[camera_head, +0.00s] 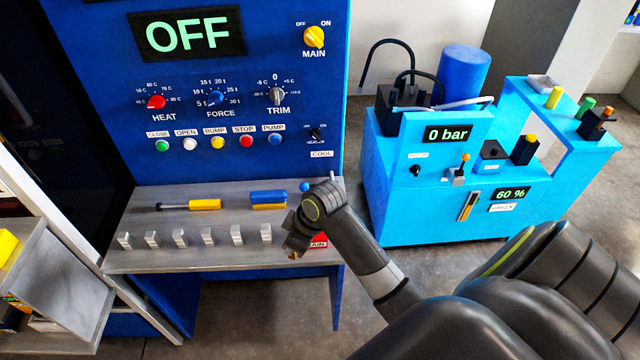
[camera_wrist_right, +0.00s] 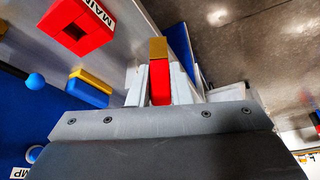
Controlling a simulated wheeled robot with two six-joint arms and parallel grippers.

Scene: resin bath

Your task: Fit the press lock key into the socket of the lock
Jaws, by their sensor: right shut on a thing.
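The press lock key shows in the right wrist view with a red body (camera_wrist_right: 160,84) and a brass end (camera_wrist_right: 158,48) pointing away from my right gripper (camera_wrist_right: 162,92). The gripper is shut on its red body. The lock is a red block (camera_wrist_right: 94,40) with a dark square socket and a MAIN label, to the left of the key. The key is apart from the lock. In the head view my right gripper (camera_head: 296,240) is over the right front of the grey shelf and partly hides the red lock (camera_head: 320,242). My left gripper is not in view.
The grey shelf (camera_head: 150,262) carries a yellow-handled screwdriver (camera_head: 205,204), a blue and yellow block (camera_head: 268,198), a row of several grey blocks (camera_head: 208,236) and a blue ball knob (camera_head: 305,186). The blue press panel (camera_head: 190,110) rises behind. A light-blue unit (camera_head: 420,215) stands right.

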